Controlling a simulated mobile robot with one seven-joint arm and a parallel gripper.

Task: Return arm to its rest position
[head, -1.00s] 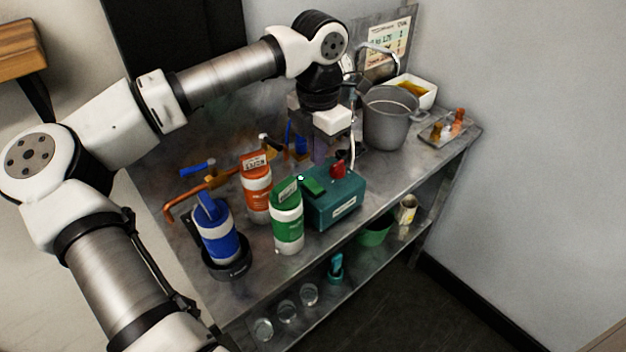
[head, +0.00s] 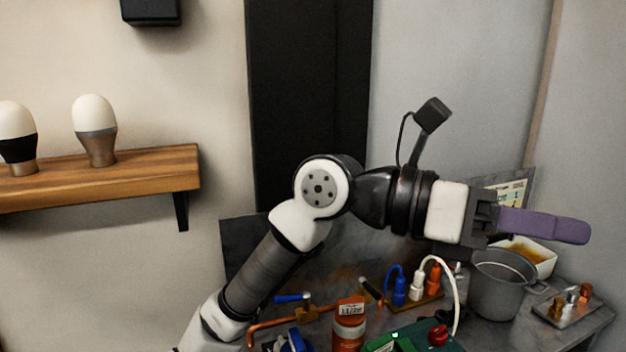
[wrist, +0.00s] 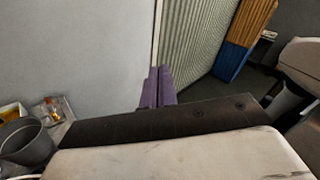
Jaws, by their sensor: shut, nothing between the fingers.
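My gripper (head: 545,225) is raised above the right part of the metal bench and points to the right in the head view. Its purple fingers are shut together with nothing between them. In the wrist view the fingers (wrist: 157,87) lie side by side in front of a grey wall and a ribbed panel. The wrist is held well above the bench, and my arm is bent upward from the lower left of the head view.
Below are a grey pot (head: 500,285), a white tray (head: 541,258), a small fittings tray (head: 569,306), colored plugs (head: 417,289) with a white cable, an orange bottle (head: 349,328) and a green box (head: 405,338). A wooden shelf (head: 120,178) with two bulb-like objects is at left.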

